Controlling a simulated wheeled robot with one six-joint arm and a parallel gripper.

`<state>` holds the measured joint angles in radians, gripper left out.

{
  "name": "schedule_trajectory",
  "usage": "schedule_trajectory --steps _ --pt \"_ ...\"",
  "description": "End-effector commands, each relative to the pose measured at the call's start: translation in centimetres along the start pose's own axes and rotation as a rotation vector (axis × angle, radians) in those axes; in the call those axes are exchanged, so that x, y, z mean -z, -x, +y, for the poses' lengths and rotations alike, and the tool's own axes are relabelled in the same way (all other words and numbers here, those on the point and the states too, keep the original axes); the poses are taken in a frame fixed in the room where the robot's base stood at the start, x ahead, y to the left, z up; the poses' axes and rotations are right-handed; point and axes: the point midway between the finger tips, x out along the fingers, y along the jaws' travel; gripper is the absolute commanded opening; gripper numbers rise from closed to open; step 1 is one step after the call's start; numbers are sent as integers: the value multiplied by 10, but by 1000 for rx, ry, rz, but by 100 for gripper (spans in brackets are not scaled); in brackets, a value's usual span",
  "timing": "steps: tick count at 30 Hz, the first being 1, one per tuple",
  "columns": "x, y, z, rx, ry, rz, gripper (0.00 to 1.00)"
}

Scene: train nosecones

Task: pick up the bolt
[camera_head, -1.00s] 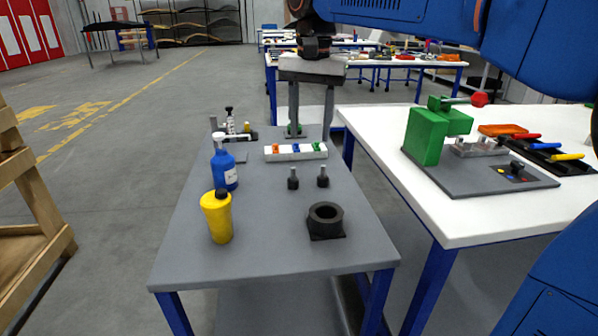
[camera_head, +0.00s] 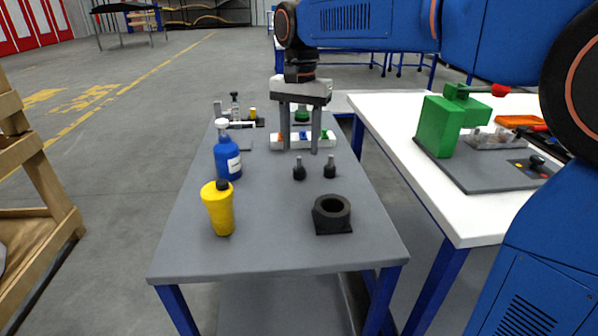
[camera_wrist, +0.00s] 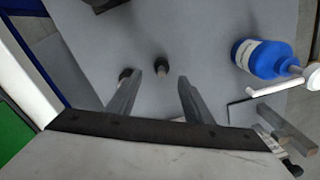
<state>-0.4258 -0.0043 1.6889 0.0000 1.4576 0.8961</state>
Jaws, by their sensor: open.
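Two bolts stand upright on the grey table (camera_head: 265,250), each with a dark round base and a thin grey shaft. The left bolt (camera_head: 299,172) and the right bolt (camera_head: 330,171) are side by side in the head view. My gripper (camera_head: 301,151) is open and empty, pointing down, its fingertips above and behind the bolts. In the wrist view one bolt (camera_wrist: 161,67) shows between the two fingertips (camera_wrist: 160,76). The other bolt (camera_wrist: 126,74) is just outside the left finger, which partly covers it. The fingers appear apart from both bolts.
A white block with coloured pieces (camera_head: 325,141) lies behind my fingers. A blue bottle (camera_head: 228,160) and a yellow bottle (camera_head: 219,210) stand to the left. A black ring on a square base (camera_head: 332,215) is in front. A white table with a green press (camera_head: 440,128) is at right.

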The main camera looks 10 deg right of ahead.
Motion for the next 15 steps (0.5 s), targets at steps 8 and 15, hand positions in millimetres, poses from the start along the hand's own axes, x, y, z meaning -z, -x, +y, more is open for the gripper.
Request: schedule_trajectory --steps 8,15 --pt "0 -20 0 0 0 0 47" --pt "-2 -49 -3 -2 0 -1 47"
